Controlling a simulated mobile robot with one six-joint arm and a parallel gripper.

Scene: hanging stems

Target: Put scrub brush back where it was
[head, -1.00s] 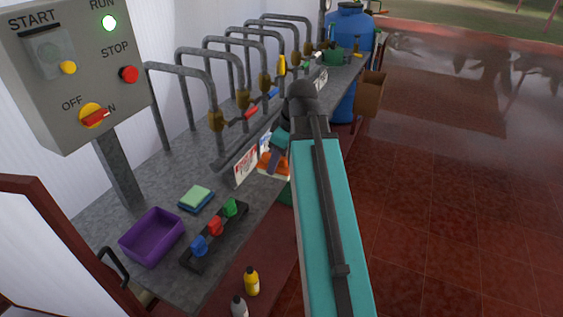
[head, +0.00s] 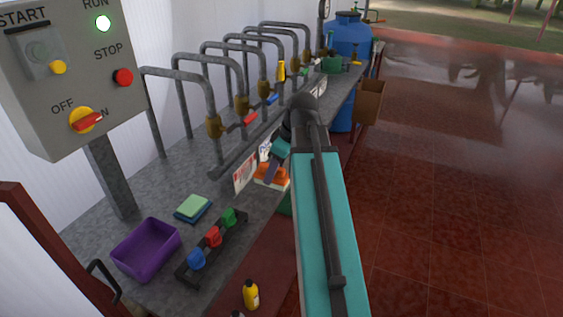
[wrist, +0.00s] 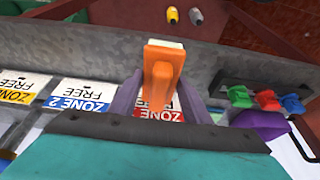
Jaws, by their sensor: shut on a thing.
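The orange scrub brush (head: 271,176) is in my gripper, over the front edge of the bench. In the wrist view its orange body (wrist: 163,72) stands between the two purple fingers of my gripper (wrist: 160,98), with a pale part at its far end. The fingers are shut on it. The red zone card (wrist: 160,114) is partly hidden behind the brush; the blue ZONE 2 card (wrist: 80,100) is beside it. In the head view my arm hides part of the bench edge.
A rack of blue, red and green knobs (head: 213,243), a purple tub (head: 146,250) and a green sponge (head: 193,207) are on the bench. Bent pipes with coloured valves stand behind a metal rail. A yellow bottle (head: 251,295) is below the front edge. The right-hand floor is open.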

